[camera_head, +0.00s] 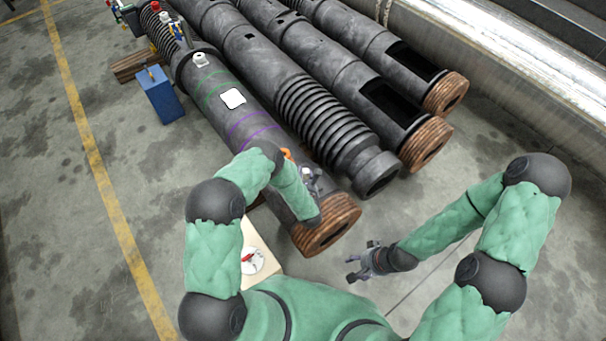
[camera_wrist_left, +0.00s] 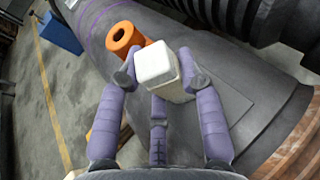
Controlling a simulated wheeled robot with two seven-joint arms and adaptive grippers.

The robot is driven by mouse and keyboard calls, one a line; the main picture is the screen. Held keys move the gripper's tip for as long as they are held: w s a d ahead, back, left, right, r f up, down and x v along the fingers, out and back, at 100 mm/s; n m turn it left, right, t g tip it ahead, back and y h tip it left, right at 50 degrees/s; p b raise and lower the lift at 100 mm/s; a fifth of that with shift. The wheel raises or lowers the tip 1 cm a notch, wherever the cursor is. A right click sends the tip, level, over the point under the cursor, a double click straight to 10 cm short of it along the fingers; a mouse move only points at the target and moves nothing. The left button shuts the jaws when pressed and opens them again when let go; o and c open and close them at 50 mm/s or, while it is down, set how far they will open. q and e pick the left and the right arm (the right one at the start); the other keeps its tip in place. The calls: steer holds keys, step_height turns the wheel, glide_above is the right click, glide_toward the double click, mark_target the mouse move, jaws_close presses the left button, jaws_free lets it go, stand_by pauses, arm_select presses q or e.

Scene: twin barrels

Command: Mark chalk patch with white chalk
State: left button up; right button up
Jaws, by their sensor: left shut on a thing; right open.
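My left gripper (camera_head: 307,180) is shut on a white chalk block (camera_wrist_left: 157,66), which stands between its purple fingers in the left wrist view (camera_wrist_left: 160,75). The chalk is above the near end of the left dark barrel (camera_head: 268,130); I cannot tell whether it touches. A flat, darker grey square patch (camera_wrist_left: 236,103) lies on the barrel beside and under the chalk, partly hidden by a finger. A white square patch (camera_head: 232,98) shows farther along the same barrel. My right gripper (camera_head: 358,266) is open and empty above the floor.
An orange hollow cylinder (camera_wrist_left: 124,38) stands on the barrel beside the chalk. Purple and green rings mark the barrel. A blue box (camera_head: 160,95) stands left of it. More dark barrels (camera_head: 330,120) lie to the right. The floor around my right gripper is clear.

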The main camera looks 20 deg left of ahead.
arm_select(q)
steer(key=shift+s+d, duration=0.25)
steer(key=shift+s+d+f, duration=0.15)
steer(key=shift+s+d, duration=0.15)
steer(key=shift+d, duration=0.05)
steer(key=shift+s+d, duration=0.15)
steer(key=shift+d, duration=0.05)
steer(key=shift+s+d, duration=0.2)
steer(key=shift+s+d, duration=0.1)
steer(key=shift+d, duration=0.05)
steer(key=shift+s+d, duration=0.15)
steer(key=shift+d, duration=0.1)
steer(key=shift+a, duration=0.2)
